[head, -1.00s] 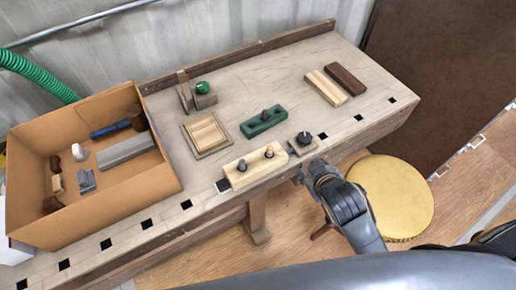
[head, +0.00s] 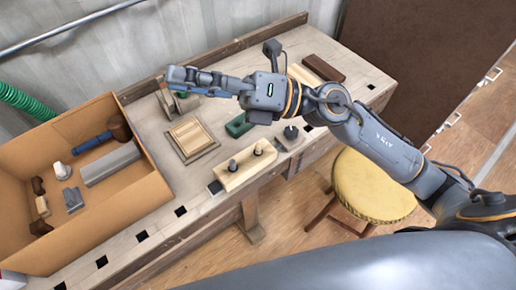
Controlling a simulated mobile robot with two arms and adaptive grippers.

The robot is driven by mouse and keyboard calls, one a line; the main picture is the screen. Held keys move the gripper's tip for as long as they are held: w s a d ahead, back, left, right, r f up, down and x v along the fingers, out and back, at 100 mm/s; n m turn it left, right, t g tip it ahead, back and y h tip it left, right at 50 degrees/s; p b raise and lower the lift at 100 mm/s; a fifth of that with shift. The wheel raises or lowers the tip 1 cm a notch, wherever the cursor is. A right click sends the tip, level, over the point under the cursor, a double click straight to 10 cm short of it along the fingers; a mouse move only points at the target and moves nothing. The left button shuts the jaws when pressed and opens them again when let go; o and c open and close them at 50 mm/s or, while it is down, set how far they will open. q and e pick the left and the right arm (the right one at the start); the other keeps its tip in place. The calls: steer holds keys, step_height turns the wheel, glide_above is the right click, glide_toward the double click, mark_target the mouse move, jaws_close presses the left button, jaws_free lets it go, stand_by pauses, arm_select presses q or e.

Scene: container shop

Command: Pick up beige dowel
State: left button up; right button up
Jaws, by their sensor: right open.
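My right gripper (head: 172,80) is open and empty, high over the back of the bench, in front of a small wooden stand (head: 166,102). My left gripper is not in view.
A square wooden tray (head: 212,148) lies mid-bench. A cardboard box (head: 150,196) with tools stands at left. A square base with a dark knob (head: 291,133) sits right of the light block. A dark wood bar (head: 323,67) lies at back right. A yellow stool (head: 372,190) stands in front.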

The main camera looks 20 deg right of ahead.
step_height(320, 180, down, 7)
steer(key=s+n+g+h, duration=0.2)
steer(key=n+g+h, duration=0.2)
steer(key=n+h, duration=0.45)
steer(key=h, duration=0.8)
glide_toward(260, 145)
steer(key=shift+t, duration=0.3)
steer(key=x, duration=0.3)
steer(key=p+x, duration=0.1)
steer(key=shift+s+a+f, duration=0.1)
steer(key=shift+s+f, duration=0.2)
steer(key=shift+s, duration=0.05)
steer(key=shift+p+x, duration=0.8)
steer(key=shift+x, duration=1.85)
steer(key=shift+w, duration=0.1)
steer(key=c, duration=0.9)
